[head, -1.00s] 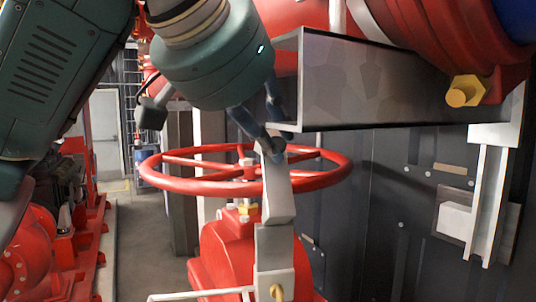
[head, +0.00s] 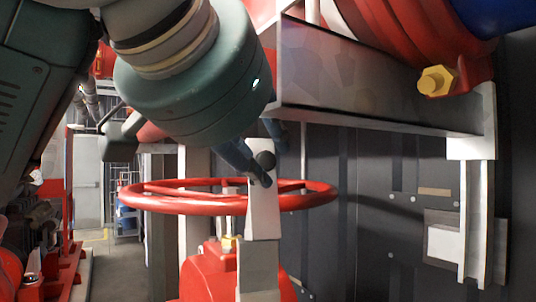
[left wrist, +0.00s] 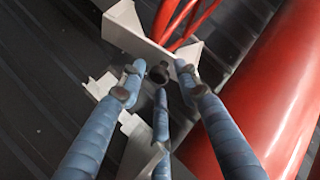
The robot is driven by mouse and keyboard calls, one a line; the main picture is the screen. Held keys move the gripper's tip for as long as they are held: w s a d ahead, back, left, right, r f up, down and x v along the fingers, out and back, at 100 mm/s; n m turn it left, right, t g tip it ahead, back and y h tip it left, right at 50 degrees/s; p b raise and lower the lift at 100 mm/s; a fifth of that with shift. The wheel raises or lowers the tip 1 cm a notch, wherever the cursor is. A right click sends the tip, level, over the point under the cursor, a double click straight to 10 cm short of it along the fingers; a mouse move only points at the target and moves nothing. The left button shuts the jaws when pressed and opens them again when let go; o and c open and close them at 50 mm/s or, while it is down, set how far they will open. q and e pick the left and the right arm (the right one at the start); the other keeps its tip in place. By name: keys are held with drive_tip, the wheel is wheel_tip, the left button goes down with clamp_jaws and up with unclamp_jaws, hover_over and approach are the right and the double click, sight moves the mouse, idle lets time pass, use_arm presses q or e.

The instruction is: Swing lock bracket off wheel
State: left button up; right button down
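The lock bracket (head: 264,215) is a pale grey metal arm standing upright in front of the red wheel (head: 150,205), its upper end above the near rim. My left gripper (head: 268,160) is at that upper end, one blue finger passing in front of it and another behind on the right. The left wrist view shows the blue fingers (left wrist: 160,80) spread apart around the pale bracket end (left wrist: 135,30), with a dark round part between the tips. The fingers look open; whether they touch the bracket is unclear. My right gripper is not in view.
A grey steel beam (head: 370,85) with a yellow bolt (head: 437,80) runs close to the right of my left gripper. A large red pipe (left wrist: 285,90) lies close in the left wrist view. A dark ribbed wall is behind. An open aisle (head: 125,265) lies left.

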use_arm(q)
drive_tip(key=shift+s+r, duration=0.1)
drive_tip(key=shift+s, duration=0.05)
drive_tip(key=v, duration=1.1)
drive_tip(key=shift+s+a, duration=0.15)
drive_tip(key=shift+s, duration=0.2)
